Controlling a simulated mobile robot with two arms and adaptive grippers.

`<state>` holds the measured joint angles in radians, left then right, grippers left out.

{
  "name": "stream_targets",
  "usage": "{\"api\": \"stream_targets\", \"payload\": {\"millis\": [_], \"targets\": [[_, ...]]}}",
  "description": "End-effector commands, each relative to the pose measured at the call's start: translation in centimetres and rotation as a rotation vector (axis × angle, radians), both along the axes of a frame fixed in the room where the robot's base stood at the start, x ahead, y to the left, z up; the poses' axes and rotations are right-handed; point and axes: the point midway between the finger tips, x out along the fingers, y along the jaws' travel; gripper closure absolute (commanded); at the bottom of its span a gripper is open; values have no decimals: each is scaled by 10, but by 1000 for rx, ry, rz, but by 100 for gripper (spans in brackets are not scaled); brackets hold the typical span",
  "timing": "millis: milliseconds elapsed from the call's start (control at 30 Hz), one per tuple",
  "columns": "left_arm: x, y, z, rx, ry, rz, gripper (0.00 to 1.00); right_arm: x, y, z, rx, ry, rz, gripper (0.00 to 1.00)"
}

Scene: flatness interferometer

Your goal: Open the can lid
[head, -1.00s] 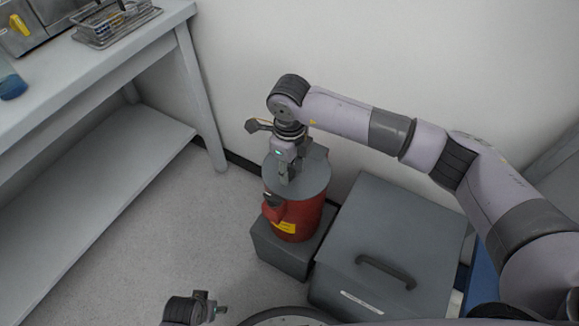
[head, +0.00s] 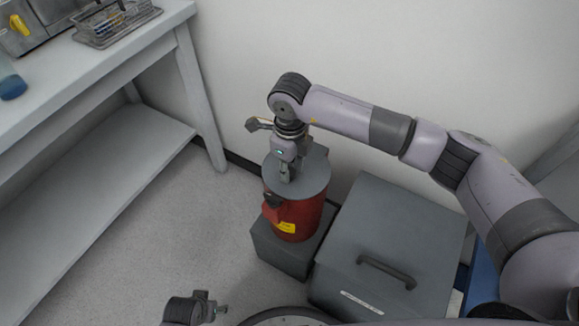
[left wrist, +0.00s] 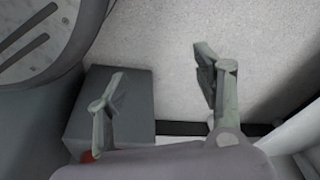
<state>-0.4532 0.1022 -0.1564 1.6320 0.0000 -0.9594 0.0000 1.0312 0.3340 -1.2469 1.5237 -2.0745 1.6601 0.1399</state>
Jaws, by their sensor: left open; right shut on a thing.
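The red can (head: 297,214) has a yellow label and a flat grey lid (head: 313,183). It stands upright on a grey block (head: 277,249) by the wall. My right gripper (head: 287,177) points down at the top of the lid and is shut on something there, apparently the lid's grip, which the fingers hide. The lid appears to lie on the can. My left gripper (left wrist: 160,66) is open and empty, with its two fingers apart in the left wrist view. In the head view only a piece of my left arm shows at the bottom edge.
A grey bin (head: 400,222) with a dark handle stands right of the can. A white bench (head: 95,75) with a lower shelf is at the left, carrying a wire basket (head: 115,24) and a blue-bottomed vessel (head: 12,85). The floor between bench and can is clear.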

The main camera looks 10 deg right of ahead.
Motion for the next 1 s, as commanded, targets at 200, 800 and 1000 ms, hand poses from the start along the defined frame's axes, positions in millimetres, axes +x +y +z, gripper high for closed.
{"api": "stream_targets", "payload": {"millis": [200, 800, 1000], "targets": [[-2, 0, -2, 0, 2, 0, 38, 6, -4, 13, 47, 63, -7, 100], [17, -3, 37, -4, -29, 4, 38, 34, -24, 57, 287, 391, -4, 100], [22, -3, 63, -5, -40, 6, 38, 40, -28, 64, 331, 451, -2, 100]]}}
